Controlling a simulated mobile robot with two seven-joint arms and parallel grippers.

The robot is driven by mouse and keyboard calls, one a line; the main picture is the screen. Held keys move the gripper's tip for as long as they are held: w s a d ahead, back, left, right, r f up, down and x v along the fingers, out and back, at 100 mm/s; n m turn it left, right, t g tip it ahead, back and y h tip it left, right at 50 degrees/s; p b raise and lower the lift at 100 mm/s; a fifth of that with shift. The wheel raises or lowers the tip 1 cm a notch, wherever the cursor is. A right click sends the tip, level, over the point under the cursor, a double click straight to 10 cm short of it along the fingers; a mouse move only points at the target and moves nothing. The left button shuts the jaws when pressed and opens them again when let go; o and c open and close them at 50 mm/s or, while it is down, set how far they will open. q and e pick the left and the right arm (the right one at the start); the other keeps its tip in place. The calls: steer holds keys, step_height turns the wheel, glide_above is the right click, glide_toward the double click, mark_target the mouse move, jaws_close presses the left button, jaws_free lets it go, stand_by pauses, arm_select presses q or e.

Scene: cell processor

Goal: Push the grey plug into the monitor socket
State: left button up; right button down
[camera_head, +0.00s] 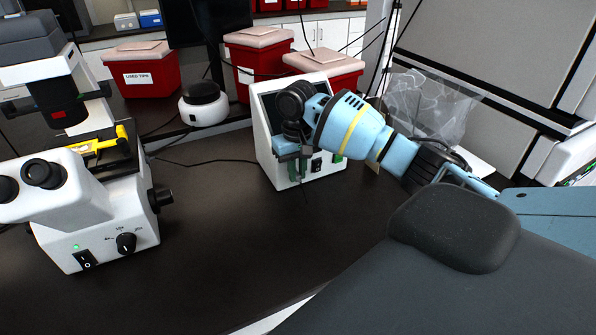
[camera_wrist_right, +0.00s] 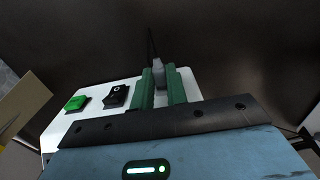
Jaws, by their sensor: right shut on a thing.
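The monitor (camera_head: 262,145) is a white box with a dark screen, standing on the dark bench in the middle of the head view. My right gripper (camera_head: 291,170) is at its lower front, fingers pointing down and partly hiding the front panel. In the right wrist view, the green fingers of this gripper (camera_wrist_right: 161,84) are shut on the grey plug (camera_wrist_right: 158,72), which shows between their tips. A thin dark cable rises from the plug there. The socket is hidden, so I cannot tell whether the plug is in it. My left gripper is out of view.
The monitor's front has a black rocker switch (camera_wrist_right: 115,96) and a green button (camera_wrist_right: 76,103). A microscope (camera_head: 90,200) stands at the left. Red bins (camera_head: 150,75) and a round white device (camera_head: 203,104) are behind. The bench front is clear.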

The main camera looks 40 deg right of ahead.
steer(key=c, duration=1.3)
jaws_free()
steer(key=shift+r, duration=0.1)
steer(key=shift+r, duration=3.85)
